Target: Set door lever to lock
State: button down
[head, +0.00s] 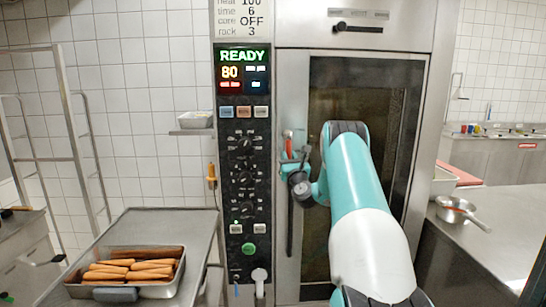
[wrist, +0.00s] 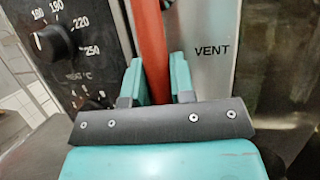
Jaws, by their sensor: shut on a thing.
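The oven's door lever has a red grip and shows beside the left edge of the oven door (head: 318,230), next to the control panel. In the wrist view the red door lever (wrist: 150,40) runs upright between the teal fingers of my gripper (wrist: 158,80), which is shut on it. In the head view my gripper (head: 294,160) is at the red lever (head: 288,134), partly hidden by my wrist. The word VENT is printed on the metal just right of the lever in the wrist view. The lever's pivot is not clearly visible.
The control panel (head: 243,185) with a READY display and several knobs is left of the lever. A steel trolley (head: 190,232) carrying a pan of carrots (head: 132,268) stands at the left. A counter with a saucepan (head: 455,206) is at the right.

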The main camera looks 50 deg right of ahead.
jog(key=shift+f+m, duration=0.3)
jog(key=shift+f, duration=0.1)
jog(key=c, duration=1)
grip_release()
jog(key=shift+r, duration=0.2)
jog(key=b+v, duration=1.7)
jog(key=b, duration=0.7)
jog(key=shift+a+f, duration=0.15)
jog(key=shift+f, duration=0.05)
jog(key=shift+a, duration=0.1)
